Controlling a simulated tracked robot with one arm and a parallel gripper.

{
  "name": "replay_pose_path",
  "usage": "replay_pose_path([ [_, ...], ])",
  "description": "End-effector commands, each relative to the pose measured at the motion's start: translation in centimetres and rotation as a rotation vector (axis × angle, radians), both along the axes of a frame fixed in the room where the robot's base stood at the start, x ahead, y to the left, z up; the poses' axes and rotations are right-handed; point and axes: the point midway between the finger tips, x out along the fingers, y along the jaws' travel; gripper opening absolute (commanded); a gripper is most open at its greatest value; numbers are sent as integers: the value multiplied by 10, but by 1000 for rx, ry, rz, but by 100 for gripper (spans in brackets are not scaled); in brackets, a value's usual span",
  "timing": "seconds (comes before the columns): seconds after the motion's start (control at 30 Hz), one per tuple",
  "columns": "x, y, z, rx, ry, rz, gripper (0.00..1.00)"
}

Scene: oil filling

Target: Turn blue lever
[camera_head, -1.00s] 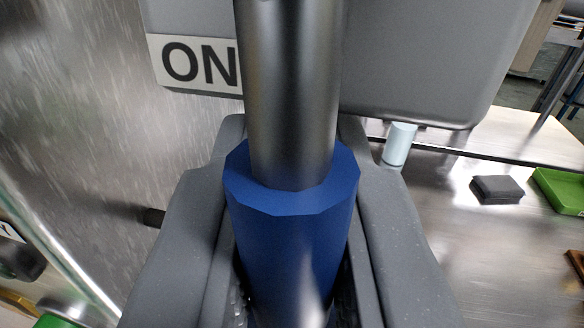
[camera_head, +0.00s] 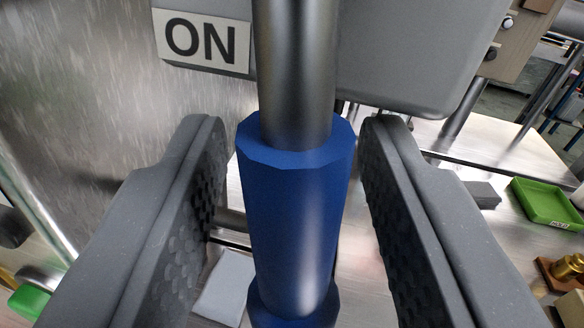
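The blue lever grip (camera_head: 295,215) stands in the middle of the view on a grey metal rod (camera_head: 295,70). The rod runs up past an "ON" label (camera_head: 202,41) on a grey box. My gripper (camera_head: 290,135) is open, with one dark textured finger on each side of the blue grip. A gap shows between each finger and the grip, so neither finger touches it. The lever's upper end is out of view.
The grey box (camera_head: 410,50) is close behind the rod. A metal table (camera_head: 470,235) to the right holds a green tray (camera_head: 545,203), a dark grey block (camera_head: 482,194) and a brass fitting (camera_head: 570,268). A scratched metal panel (camera_head: 100,90) is at left.

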Motion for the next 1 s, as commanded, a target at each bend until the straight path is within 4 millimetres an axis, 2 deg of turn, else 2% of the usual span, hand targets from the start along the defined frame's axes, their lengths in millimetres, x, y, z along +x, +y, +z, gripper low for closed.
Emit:
replay_pose_path([
  [0.7,-97,-20,3,-1,0,-2,37],
  [1.0,-124,-26,2,0,2,-2,37],
])
